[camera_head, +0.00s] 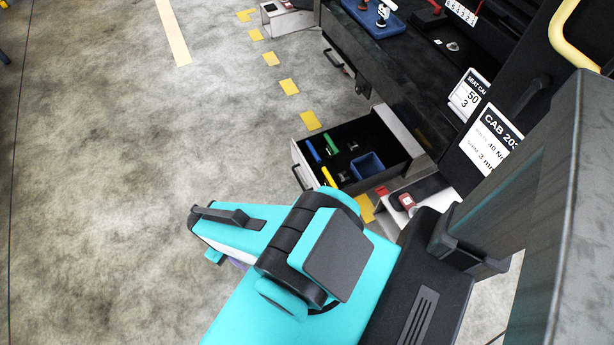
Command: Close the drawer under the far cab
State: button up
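An open drawer (295,152) with a white front and dark inside sticks out from the dark trolley side at centre right. It holds a blue bin, a green, a blue and a yellow-handled tool, and small dark parts. Its dark handle (299,177) is on the left, on the front face. Farther off, a white box-like part (271,20) with a dark handle-like mark juts out at the top edge; it is cut off, and I cannot tell whether it is an open drawer. My gripper cannot be made out.
The dark trolley (370,62) runs along the right, with a handle (335,62) on its side and a blue tray (362,14) on top. A sign reading CAB (490,140) and a yellow rail (572,40) stand right. Yellow floor marks (289,87) line open concrete floor at left.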

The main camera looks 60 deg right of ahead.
aim_at(371, 133)
jog(key=u, duration=0.45)
jog(key=k, duration=0.4)
jog(key=z, duration=1.75)
jog(key=i, duration=0.5)
jog(key=z, duration=0.3)
jog(key=k, duration=0.3)
jog(key=z, duration=0.1)
